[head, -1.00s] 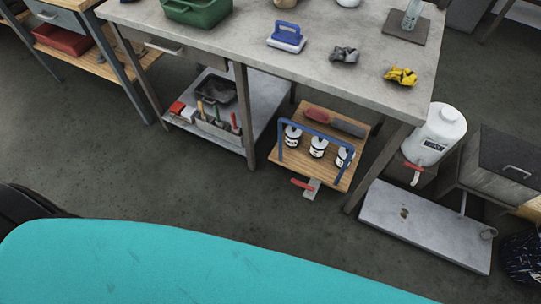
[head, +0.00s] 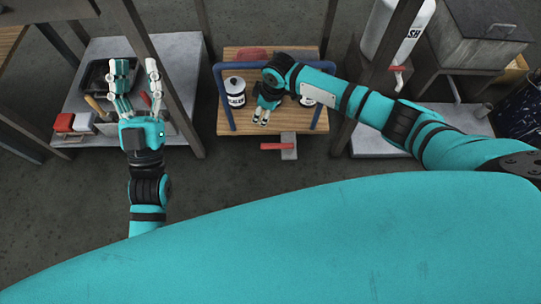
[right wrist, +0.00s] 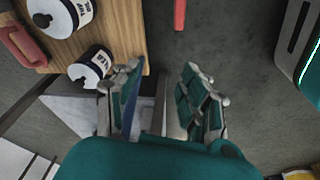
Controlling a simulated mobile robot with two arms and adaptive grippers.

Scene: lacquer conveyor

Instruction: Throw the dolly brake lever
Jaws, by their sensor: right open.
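The dolly (head: 236,58) has a wooden deck and a blue rail, and stands under the bench. Its red brake lever (head: 276,146) sits on a grey plate at the dolly's front edge, pointing left. The lever (right wrist: 179,14) also shows in the right wrist view, at the top edge, beyond the fingers. My right gripper (head: 262,116) is over the dolly's front edge, just behind and left of the lever, apart from it. In the right wrist view its fingers (right wrist: 162,98) are spread and empty. My left gripper (head: 137,82) is open and empty by the lower shelf, left of the dolly.
A white labelled can (head: 235,91) stands on the dolly; others are partly hidden by my right arm. The lower shelf (head: 184,62) at left holds a black tray and a tool caddy. Bench legs flank the dolly. The floor (head: 230,180) before the dolly is clear.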

